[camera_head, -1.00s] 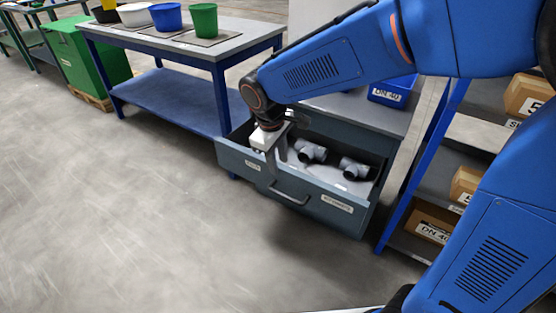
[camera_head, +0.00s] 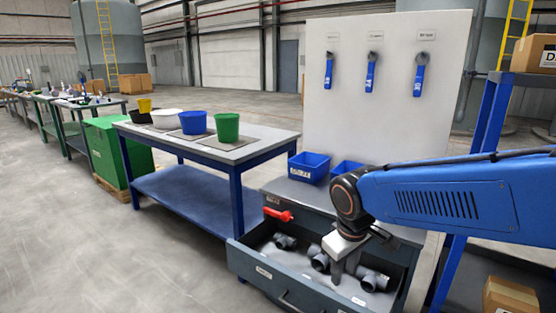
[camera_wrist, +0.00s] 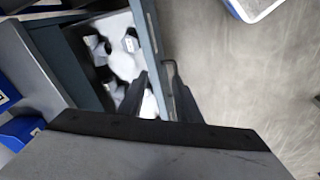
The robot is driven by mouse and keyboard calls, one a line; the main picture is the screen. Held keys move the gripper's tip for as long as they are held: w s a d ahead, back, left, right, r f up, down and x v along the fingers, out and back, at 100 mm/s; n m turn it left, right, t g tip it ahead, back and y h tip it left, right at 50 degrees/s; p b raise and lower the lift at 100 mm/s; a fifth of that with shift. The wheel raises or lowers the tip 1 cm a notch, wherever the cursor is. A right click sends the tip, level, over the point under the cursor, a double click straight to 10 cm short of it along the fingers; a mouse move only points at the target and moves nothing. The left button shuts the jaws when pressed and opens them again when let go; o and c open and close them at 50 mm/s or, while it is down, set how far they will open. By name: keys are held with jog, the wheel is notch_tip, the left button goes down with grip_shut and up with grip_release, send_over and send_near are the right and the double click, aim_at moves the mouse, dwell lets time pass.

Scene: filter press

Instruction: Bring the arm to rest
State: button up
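My arm reaches in from the right in the head view, with my gripper (camera_head: 340,278) pointing down over the pulled-out grey drawer (camera_head: 262,275). In the wrist view my gripper (camera_wrist: 158,80) shows two dark fingers spread apart, with nothing visible held between them. They are close to the drawer's front wall (camera_wrist: 149,35); whether they touch it I cannot tell. Grey pipe fittings lie in the drawer, one at the left (camera_head: 285,241) and one at the right (camera_head: 372,280). The drawer's handle (camera_head: 290,302) is on its front face.
A red-handled part (camera_head: 278,214) is at the cabinet front above the drawer. A blue bin (camera_head: 309,167) stands on the cabinet before a white tool panel (camera_head: 400,120). A blue-framed table (camera_head: 245,152) holds several pots. A shelf with boxes (camera_head: 510,298) is right. Floor at left is clear.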

jog(key=s+d+m+t, duration=0.2)
jog(key=s+d+m, duration=0.4)
jog(key=s+d, duration=0.6)
jog(key=s+r, duration=0.1)
jog(key=s, duration=0.2)
jog(key=shift+s+d+m, duration=0.2)
jog(key=shift+d+m, duration=0.2)
jog(key=shift+d, duration=0.15)
dwell(0.6)
